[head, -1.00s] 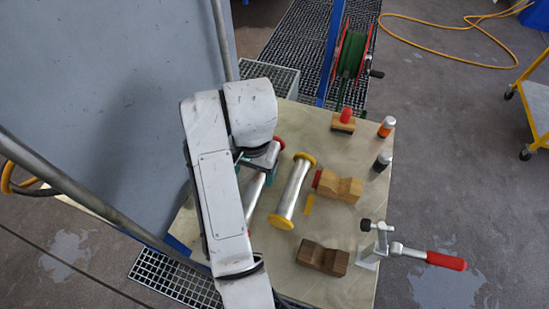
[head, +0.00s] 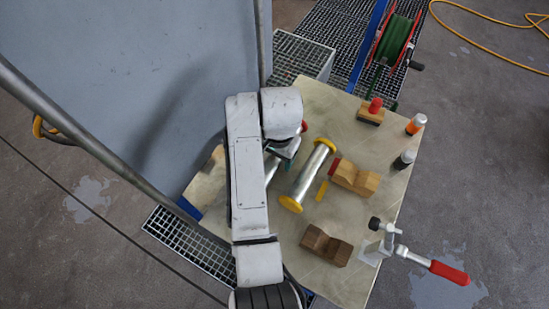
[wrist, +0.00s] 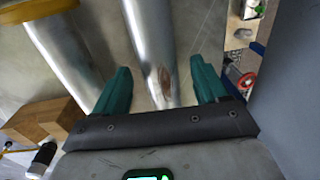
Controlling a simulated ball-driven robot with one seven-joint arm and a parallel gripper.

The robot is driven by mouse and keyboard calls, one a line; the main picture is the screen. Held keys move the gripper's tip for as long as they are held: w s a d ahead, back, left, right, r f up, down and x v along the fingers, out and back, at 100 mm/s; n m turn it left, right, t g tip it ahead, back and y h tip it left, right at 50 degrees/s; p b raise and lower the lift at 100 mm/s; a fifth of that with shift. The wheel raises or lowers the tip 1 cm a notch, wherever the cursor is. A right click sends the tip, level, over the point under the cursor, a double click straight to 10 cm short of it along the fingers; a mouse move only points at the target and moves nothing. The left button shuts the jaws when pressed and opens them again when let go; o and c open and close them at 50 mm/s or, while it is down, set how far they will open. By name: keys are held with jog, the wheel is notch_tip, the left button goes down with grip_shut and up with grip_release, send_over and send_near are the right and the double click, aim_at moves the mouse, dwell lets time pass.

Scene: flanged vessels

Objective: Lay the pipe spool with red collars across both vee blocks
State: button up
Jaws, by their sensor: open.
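The pipe spool with red collars lies on the table, mostly hidden under my arm in the head view. One red collar (head: 303,127) and part of its silver pipe (head: 271,168) show. My gripper (head: 284,152) is over it. In the wrist view, the silver pipe (wrist: 150,35) runs between the open teal fingers of my gripper (wrist: 161,64), not clamped. Whether the fingers touch it I cannot tell.
A similar spool with yellow collars (head: 308,175) lies between my gripper and the vee blocks. A toggle clamp (head: 390,245) with a red handle is at the right edge. Two small bottles (head: 404,159) and a red-knobbed block (head: 371,111) stand farther back. A grey panel (head: 130,70) is left.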

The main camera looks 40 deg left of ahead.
jog(key=shift+f, duration=0.85)
grip_shut()
jog(key=shift+r, duration=0.1)
